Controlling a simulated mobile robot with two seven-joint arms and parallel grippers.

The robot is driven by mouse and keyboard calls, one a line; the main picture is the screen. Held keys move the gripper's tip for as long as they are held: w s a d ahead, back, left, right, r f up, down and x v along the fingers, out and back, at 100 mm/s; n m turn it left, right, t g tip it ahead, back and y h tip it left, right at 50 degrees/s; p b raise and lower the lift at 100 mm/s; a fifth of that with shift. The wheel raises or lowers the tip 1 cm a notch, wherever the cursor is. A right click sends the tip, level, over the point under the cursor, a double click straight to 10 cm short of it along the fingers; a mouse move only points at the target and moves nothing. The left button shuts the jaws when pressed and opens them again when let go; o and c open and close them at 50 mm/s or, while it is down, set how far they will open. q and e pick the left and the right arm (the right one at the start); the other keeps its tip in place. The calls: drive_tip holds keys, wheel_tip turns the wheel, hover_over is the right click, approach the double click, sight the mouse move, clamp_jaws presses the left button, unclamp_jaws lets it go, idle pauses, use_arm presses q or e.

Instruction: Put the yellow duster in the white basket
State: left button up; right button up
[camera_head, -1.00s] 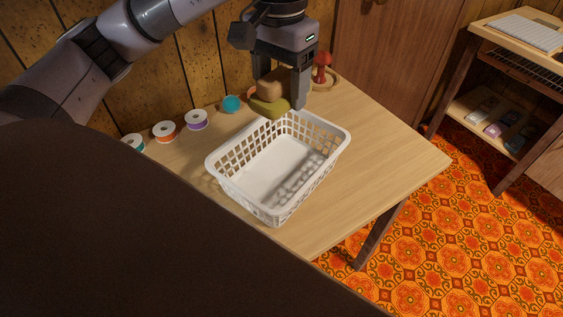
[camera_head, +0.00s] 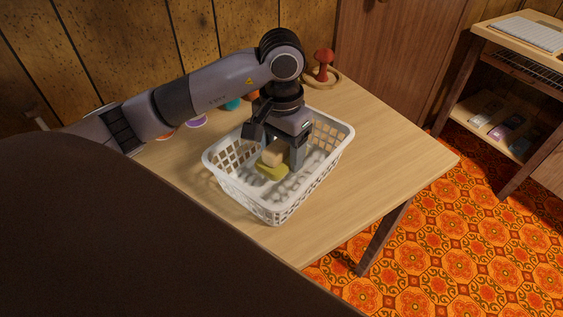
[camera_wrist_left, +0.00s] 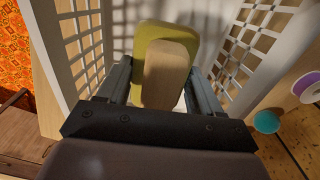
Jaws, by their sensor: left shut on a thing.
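The yellow duster is a yellow-green pad (camera_head: 272,171) with a tan block on top (camera_head: 274,154). In the left wrist view the duster (camera_wrist_left: 165,70) sits between the two fingers. My left gripper (camera_head: 282,160) is shut on it, reaching down inside the white basket. The white basket (camera_head: 276,213) has lattice walls and stands on the table; its walls also show in the left wrist view (camera_wrist_left: 248,48). I cannot tell whether the duster touches the basket floor. My right gripper is not in view.
The wooden table (camera_head: 390,160) is clear to the right of the basket. Thread spools, one purple (camera_head: 197,121), and a teal ball (camera_head: 232,104) lie behind it. A red mushroom-shaped object (camera_head: 323,62) stands at the back. A shelf unit (camera_head: 480,100) stands at the right.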

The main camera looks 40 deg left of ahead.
sight(282, 163)
use_arm(q)
drive_tip(key=shift+f, duration=1.75)
drive_tip(key=shift+f+b, duration=0.15)
drive_tip(key=shift+b, duration=0.15)
drive_tip(key=o, duration=1)
